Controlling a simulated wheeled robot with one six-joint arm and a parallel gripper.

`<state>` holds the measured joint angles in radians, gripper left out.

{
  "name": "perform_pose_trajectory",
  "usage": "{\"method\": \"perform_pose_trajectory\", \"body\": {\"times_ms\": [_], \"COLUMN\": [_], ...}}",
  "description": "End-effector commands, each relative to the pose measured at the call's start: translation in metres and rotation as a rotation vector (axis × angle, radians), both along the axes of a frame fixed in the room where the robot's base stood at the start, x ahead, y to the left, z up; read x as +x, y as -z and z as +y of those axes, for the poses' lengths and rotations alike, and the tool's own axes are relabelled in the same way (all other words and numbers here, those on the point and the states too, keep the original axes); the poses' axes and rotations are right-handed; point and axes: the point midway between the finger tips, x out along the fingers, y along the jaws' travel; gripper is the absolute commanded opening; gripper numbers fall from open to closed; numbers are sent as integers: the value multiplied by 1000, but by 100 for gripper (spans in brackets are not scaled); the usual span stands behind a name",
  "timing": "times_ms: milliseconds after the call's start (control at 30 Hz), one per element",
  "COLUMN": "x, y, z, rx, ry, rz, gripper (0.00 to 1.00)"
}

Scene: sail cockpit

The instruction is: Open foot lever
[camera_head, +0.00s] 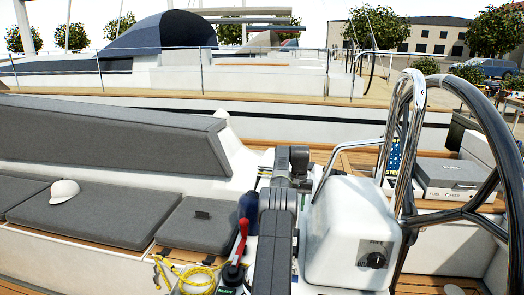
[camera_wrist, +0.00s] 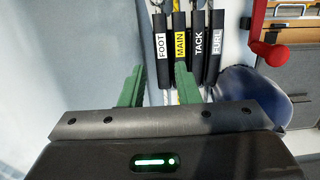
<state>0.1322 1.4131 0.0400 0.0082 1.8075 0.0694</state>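In the wrist view the foot lever (camera_wrist: 161,50) is a black handle with a white FOOT label, leftmost in a row of similar handles. Beside it are the main lever (camera_wrist: 180,48) with a yellow label, the tack lever (camera_wrist: 198,48) and the furl lever (camera_wrist: 216,48). My gripper (camera_wrist: 159,68) has two green fingers spread apart, with nothing between them that I can see held. The foot lever shows between the fingertips in the picture; the right finger overlaps the lower main lever. Contact cannot be told. In the head view my arm hides most of the lever area.
A red knobbed handle (camera_wrist: 272,52) and a blue rounded object (camera_wrist: 250,95) lie right of the levers.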

Motion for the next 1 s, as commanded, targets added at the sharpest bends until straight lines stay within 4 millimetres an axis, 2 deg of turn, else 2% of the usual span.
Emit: {"method": "perform_pose_trajectory", "body": {"times_ms": [33, 200, 700, 1000], "x": [0, -2, -13, -15], "y": [9, 21, 104, 121], "z": [0, 1, 3, 3], "rx": [0, 0, 1, 0], "ry": [0, 0, 0, 0], "rz": [-1, 2, 4, 1], "gripper": [29, 29, 29, 29]}}
